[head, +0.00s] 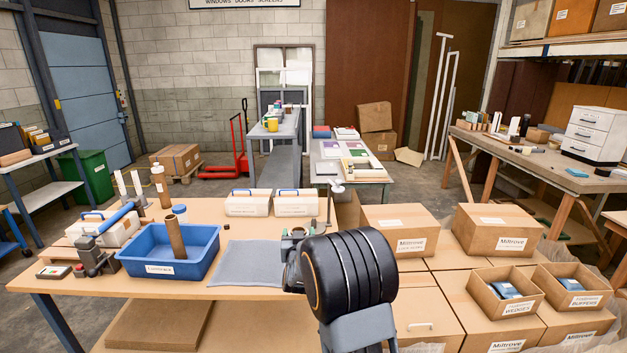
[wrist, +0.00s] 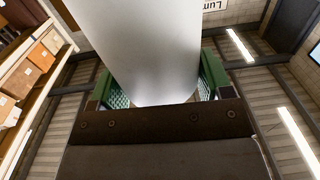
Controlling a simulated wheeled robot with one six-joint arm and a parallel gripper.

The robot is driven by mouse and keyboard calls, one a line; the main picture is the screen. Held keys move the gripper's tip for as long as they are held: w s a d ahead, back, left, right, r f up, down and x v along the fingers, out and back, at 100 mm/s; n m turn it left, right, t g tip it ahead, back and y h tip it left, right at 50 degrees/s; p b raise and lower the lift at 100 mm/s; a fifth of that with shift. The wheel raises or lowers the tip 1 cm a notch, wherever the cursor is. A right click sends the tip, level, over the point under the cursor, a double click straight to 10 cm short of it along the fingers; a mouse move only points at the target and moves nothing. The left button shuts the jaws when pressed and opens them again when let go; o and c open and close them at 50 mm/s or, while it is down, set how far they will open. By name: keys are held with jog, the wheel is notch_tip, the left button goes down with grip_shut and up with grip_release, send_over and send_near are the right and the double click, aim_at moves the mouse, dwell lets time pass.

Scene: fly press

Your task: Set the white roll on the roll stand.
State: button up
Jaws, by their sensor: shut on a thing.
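My gripper (wrist: 163,86) shows in the wrist view with its green-padded fingers on either side of the white roll (wrist: 155,42). It is shut on the roll, a broad, smooth, pale cylinder that runs out of the top of the picture. In the head view my dark arm joint stands in front, and I cannot make out the gripper or the roll there. Several thin uprights with pale tops (head: 137,183) stand at the back left of the workbench (head: 222,207). They may be the roll stand, but I cannot tell for sure.
A blue tray (head: 148,269) holding a brown tube (head: 175,238) sits on the bench, left of a grey mat (head: 252,263). Two white boxes with blue handles, one the left box (head: 247,205), stand behind the mat. Cardboard boxes (head: 400,232) fill the right side.

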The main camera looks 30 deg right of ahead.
jog(key=s+d+r+m+g+h, duration=0.2)
jog(key=s+d+r+g, duration=0.1)
jog(key=d, duration=0.5)
jog(key=s+d+r+m+g+h, duration=0.2)
jog(key=s+d+r+m+h, duration=0.1)
jog(key=d, duration=0.5)
jog(key=s+d+r+m+g+h, duration=0.2)
jog(key=s+d+r+g+h, duration=0.1)
jog(key=d, duration=0.6)
jog(key=shift+s+r+m+g, duration=0.3)
jog(key=shift+s+r+m, duration=0.1)
jog(key=shift+s+r, duration=0.6)
